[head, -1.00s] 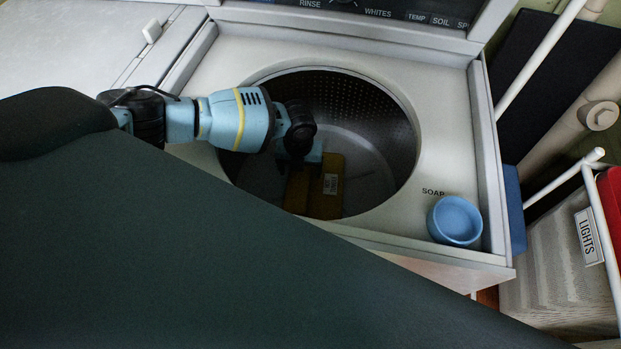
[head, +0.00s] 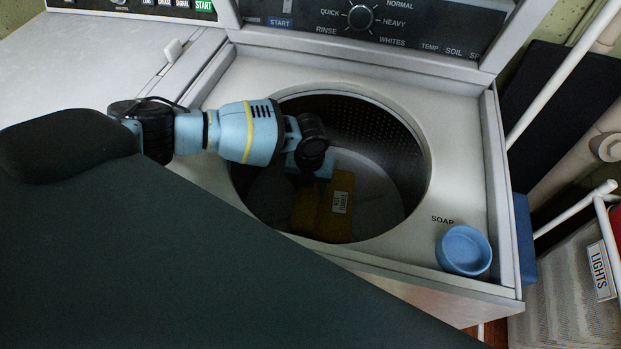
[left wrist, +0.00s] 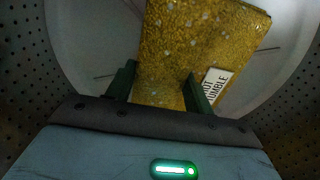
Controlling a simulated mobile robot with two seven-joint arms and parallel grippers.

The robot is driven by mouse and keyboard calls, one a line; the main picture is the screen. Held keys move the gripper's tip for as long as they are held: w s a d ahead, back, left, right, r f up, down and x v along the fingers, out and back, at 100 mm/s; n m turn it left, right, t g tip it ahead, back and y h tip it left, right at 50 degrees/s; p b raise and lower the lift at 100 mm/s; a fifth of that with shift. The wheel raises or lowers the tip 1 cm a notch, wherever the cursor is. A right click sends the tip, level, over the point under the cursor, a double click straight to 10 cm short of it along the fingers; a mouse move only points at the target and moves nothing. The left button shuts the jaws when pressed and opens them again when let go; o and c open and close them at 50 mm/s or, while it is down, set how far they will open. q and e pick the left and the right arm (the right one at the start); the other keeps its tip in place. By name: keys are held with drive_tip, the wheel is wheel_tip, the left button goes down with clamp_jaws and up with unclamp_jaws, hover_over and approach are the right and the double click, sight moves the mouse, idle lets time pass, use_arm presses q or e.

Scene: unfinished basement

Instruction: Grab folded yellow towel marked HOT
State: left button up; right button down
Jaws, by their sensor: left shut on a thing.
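The yellow towel (head: 307,212) is down in the dark washer tub (head: 384,190) in the head view. It is folded and carries a white printed label (head: 340,202). In the left wrist view the towel (left wrist: 205,40) is speckled, and the label (left wrist: 216,84) is partly cut off by a finger; I read only "OT" and "UMBLE". My left gripper (left wrist: 161,76) reaches into the tub with the towel between its two dark green fingers, shut on it. In the head view its fingertips are hidden behind the wrist. My right gripper is not in view.
The washer's rim surrounds my left wrist. A blue soap cup (head: 464,250) sits at the front right corner of the washer top. The control panel (head: 390,22) rises behind. A basket marked LIGHTS (head: 600,270) and white pipes stand at the right.

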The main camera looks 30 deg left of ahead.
use_arm(q)
wheel_tip(320, 180, up, 7)
drive_tip(key=shift+w+f, duration=0.1)
drive_tip(key=shift+r, duration=0.35)
